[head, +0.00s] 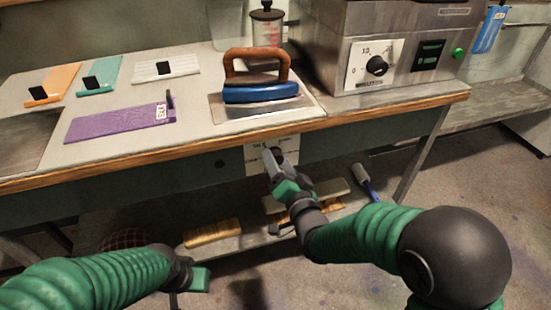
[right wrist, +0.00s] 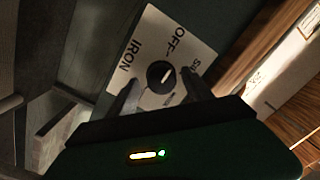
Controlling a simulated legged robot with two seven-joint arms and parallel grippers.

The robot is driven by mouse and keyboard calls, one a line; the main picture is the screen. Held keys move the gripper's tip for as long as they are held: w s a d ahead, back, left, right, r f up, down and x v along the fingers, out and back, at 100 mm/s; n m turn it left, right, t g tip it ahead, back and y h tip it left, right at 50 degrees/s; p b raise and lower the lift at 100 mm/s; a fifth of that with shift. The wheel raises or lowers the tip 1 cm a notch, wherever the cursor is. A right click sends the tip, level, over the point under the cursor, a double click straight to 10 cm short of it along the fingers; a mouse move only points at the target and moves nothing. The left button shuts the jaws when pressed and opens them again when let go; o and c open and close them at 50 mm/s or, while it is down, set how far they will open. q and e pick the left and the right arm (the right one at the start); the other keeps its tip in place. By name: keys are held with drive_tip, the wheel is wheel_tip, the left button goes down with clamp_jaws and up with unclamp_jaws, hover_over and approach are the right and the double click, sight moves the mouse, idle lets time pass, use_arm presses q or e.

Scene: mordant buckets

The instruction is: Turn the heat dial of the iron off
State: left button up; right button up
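The heat dial (right wrist: 160,75) is a round black knob on a white plate (right wrist: 150,45) marked IRON and OFF. Its pale mark points to the upper right, seemingly between OFF and a partly hidden label. In the head view the plate (head: 254,155) sits on the table's front, below the iron (head: 262,93), which has a wooden handle and blue body. My right gripper (head: 273,158) is at the plate and partly covers it. In the right wrist view its fingers (right wrist: 163,92) are apart, one each side of the knob; contact is unclear. My left gripper (head: 198,280) is low at the left.
The table edge (head: 360,110) runs just above the plate. A metal box with its own dial (head: 377,65) stands at the right. A purple board (head: 115,123) and coloured strips lie on the tabletop. A low shelf with wooden brushes (head: 212,233) is underneath.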

drive_tip(key=shift+d, duration=0.1)
drive_tip(key=shift+c, duration=2)
drive_tip(key=shift+a, duration=0.3)
drive_tip(key=c, duration=0.5)
clamp_jaws()
drive_tip(key=shift+n, duration=1.7)
drive_tip(key=o, duration=0.9)
unclamp_jaws()
drive_tip(key=shift+f, duration=0.1)
